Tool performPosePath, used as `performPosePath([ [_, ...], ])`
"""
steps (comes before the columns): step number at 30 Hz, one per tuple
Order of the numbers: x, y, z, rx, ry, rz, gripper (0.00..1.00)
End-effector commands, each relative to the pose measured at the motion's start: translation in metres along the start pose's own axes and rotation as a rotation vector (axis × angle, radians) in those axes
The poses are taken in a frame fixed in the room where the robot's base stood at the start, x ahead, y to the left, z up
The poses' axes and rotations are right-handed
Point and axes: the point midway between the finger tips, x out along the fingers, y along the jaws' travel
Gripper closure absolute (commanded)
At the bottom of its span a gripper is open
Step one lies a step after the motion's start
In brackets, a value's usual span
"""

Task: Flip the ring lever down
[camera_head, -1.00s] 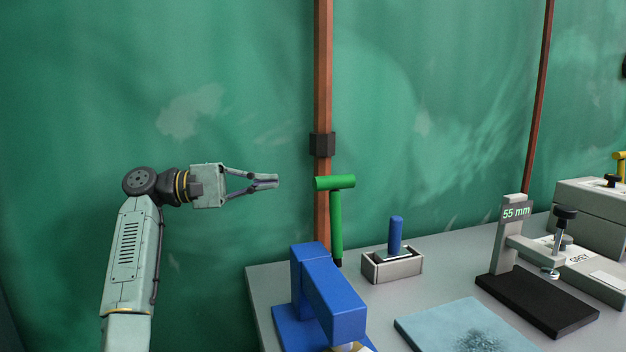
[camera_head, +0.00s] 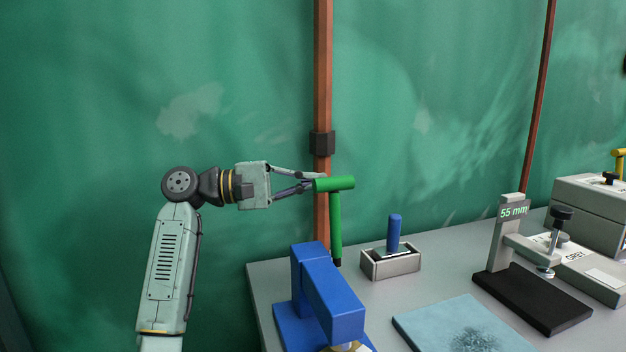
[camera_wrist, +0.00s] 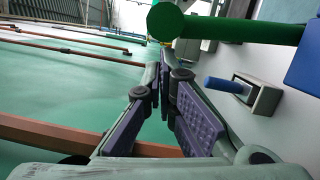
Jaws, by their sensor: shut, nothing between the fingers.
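A green lever with a T-shaped crossbar (camera_head: 336,184) stands upright behind the blue press-like block. No label marks it as the ring lever. A shorter blue lever (camera_head: 394,232) stands upright in a small grey box. My gripper (camera_head: 314,181) is shut and empty, pointing right, with its tips at the left end of the green crossbar. I cannot tell whether they touch. In the wrist view, the green lever (camera_wrist: 235,30) runs across the top, just beyond my gripper tips (camera_wrist: 167,62), and the blue lever (camera_wrist: 222,85) lies to the right.
The blue block (camera_head: 328,297) stands at the table's left front. A pale blue mat (camera_head: 440,322) lies on the grey table. A grey gauge stand marked 55 mm (camera_head: 504,236) and a grey box with a yellow handle (camera_head: 590,203) are at right. A brown post (camera_head: 323,90) rises behind the green lever.

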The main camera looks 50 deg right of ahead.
Motion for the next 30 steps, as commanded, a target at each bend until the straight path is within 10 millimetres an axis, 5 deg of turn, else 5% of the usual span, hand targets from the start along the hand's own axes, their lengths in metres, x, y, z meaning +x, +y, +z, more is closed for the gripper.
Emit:
performPosePath([
  [30,0.008,0.002,0.03,0.19,-0.002,-0.049,1.0],
])
